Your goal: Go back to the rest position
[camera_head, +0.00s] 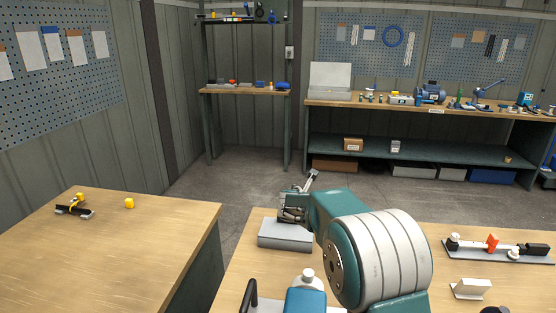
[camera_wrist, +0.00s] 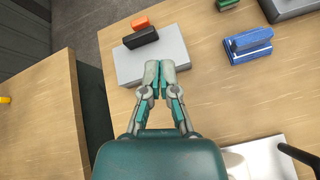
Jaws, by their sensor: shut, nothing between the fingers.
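My gripper (camera_head: 302,192) is at the end of my raised teal and white arm in the head view, over the far left part of the near workbench (camera_head: 240,275). In the wrist view my gripper (camera_wrist: 159,72) has its two fingertips together with nothing between them. The tips appear over the near edge of a light grey block (camera_wrist: 180,50). A black piece (camera_wrist: 141,37) and an orange piece (camera_wrist: 140,22) are at the far side of that block. The grey block (camera_head: 284,236) also shows below my gripper in the head view, partly hidden by it.
A fitting with a red handle (camera_head: 492,243) and a white block (camera_head: 470,289) are on the right. A blue object (camera_wrist: 248,44) and a black handle (camera_wrist: 300,155) are nearby. A gap separates the left table (camera_head: 120,240). Open floor (camera_head: 235,180) lies before the back bench (camera_head: 330,101).

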